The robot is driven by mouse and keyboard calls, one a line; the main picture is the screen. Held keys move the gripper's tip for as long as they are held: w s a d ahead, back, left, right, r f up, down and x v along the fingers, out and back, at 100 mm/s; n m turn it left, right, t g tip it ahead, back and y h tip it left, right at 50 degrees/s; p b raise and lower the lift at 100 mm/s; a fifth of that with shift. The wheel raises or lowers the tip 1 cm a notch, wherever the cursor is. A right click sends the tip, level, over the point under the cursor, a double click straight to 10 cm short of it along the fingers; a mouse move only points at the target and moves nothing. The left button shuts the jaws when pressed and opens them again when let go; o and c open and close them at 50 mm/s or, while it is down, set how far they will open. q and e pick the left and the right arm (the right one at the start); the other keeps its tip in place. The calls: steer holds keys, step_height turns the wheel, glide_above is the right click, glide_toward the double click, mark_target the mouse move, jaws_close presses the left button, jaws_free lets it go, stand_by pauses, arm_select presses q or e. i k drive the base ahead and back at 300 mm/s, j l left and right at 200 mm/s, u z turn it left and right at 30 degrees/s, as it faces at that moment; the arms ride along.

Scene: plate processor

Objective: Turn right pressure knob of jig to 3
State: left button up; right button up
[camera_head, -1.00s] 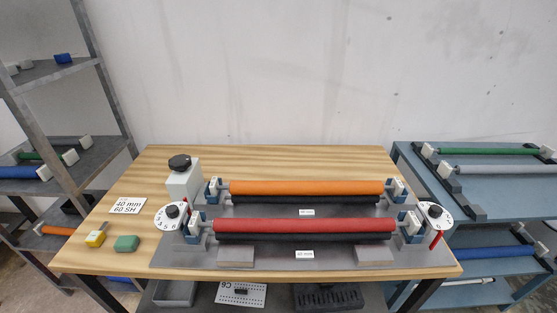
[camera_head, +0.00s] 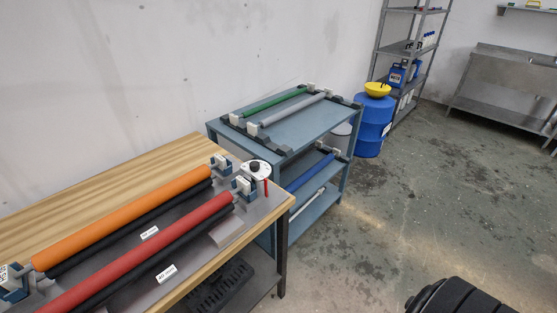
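The jig's right pressure knob (camera_head: 255,165) is a black knob on a round white dial at the right end of the jig. A red pointer or handle (camera_head: 266,188) stands just below the dial. The dial numbers are too small to read. The jig carries an orange roller (camera_head: 125,217) and a red roller (camera_head: 150,248), both above black rollers. Neither of my grippers shows. A black rounded part of mine, likely an arm link, is at the bottom right, well apart from the knob.
A blue-grey cart (camera_head: 290,135) with green and grey rollers stands right behind the wooden table (camera_head: 60,217). A blue barrel (camera_head: 372,125) with a yellow funnel, a metal shelf (camera_head: 407,47) and a steel bench (camera_head: 505,90) lie farther back. The concrete floor (camera_head: 400,215) at right is open.

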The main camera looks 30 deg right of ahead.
mark_target(258, 169)
steer(key=z, duration=0.8)
steer(key=i+l+u, duration=0.1)
steer(key=l, duration=0.25)
steer(key=i+l+u, duration=0.1)
steer(key=l, duration=0.25)
